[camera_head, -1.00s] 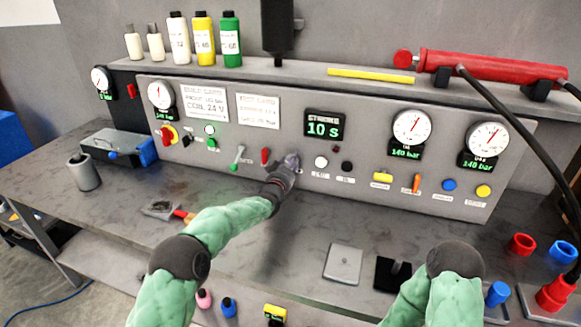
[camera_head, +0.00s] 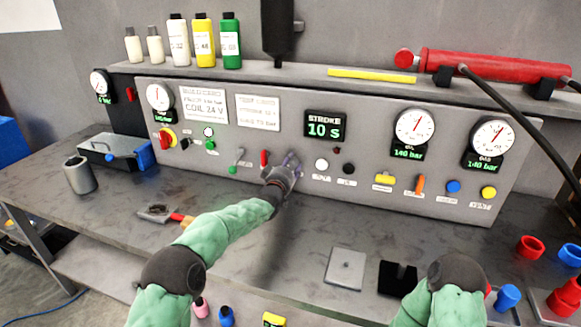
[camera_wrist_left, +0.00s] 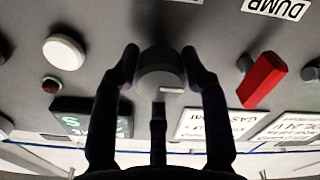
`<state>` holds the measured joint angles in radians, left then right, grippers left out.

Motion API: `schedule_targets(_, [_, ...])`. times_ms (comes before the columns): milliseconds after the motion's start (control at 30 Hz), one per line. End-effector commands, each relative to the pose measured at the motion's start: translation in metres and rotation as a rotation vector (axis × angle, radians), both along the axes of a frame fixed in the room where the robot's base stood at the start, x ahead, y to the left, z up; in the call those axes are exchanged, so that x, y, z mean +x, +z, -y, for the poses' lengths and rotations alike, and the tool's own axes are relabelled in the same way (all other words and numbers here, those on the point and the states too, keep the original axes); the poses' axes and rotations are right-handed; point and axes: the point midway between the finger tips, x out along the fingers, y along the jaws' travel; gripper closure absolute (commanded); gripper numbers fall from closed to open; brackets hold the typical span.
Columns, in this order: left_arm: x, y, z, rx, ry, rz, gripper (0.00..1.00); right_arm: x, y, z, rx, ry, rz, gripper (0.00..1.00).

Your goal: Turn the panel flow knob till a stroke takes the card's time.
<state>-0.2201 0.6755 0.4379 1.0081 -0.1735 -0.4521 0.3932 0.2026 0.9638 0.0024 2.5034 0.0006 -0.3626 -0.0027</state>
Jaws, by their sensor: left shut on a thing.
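My left gripper (camera_head: 290,163) is at the panel front, below and left of the stroke display (camera_head: 325,127), which reads 10 s. In the left wrist view my left gripper (camera_wrist_left: 160,75) has its fingers on both sides of a round dark grey knob (camera_wrist_left: 160,72) with a pale mark, and is shut on it. The gripper mostly hides this knob in the head view. The test card (camera_head: 258,112) is on the panel left of the display; its small text is too blurred to read surely. My right arm shows at the lower right, but its gripper does not.
A red lever (camera_head: 264,158) is close left of my left gripper; a white button (camera_head: 321,164) is close right. Two gauges (camera_head: 414,127) (camera_head: 489,138) read 140 bar. A red cylinder (camera_head: 490,68) lies on the shelf. The bench front holds a grey plate (camera_head: 345,268).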

Motion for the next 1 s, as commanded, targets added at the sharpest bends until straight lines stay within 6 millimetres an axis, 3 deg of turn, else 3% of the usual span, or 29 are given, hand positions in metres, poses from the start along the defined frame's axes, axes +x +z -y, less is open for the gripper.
schedule_targets(33, [-0.001, -0.007, 0.002, 0.002, -0.004, -0.012, 0.88, 0.0, 0.0, 0.0, 0.0, 0.0, 0.0, 1.0])
schedule_targets(333, [-0.001, -0.007, 0.002, 0.002, -0.004, -0.013, 0.88, 0.0, 0.0, 0.0, 0.0, 0.0, 0.0, 1.0])
schedule_targets(367, [-0.001, -0.007, 0.002, 0.002, -0.004, -0.013, 0.47, 0.0, 0.0, 0.0, 0.0, 0.0, 0.0, 1.0])
schedule_targets(400, [-0.001, -0.007, 0.002, 0.003, -0.004, -0.011, 0.36, 0.0, 0.0, 0.0, 0.0, 0.0, 0.0, 1.0])
schedule_targets(433, [-0.001, -0.007, 0.002, 0.003, -0.004, -0.011, 0.32, 0.0, 0.0, 0.0, 0.0, 0.0, 0.0, 1.0])
schedule_targets(800, [-0.002, -0.002, 0.0, 0.0, -0.001, -0.004, 0.32, 0.0, 0.0, 0.0, 0.0, 0.0, 0.0, 1.0])
schedule_targets(1000, [-0.015, -0.001, -0.004, 0.0, -0.001, -0.004, 0.32, 0.0, 0.0, 0.0, 0.0, 0.0, 0.0, 1.0])
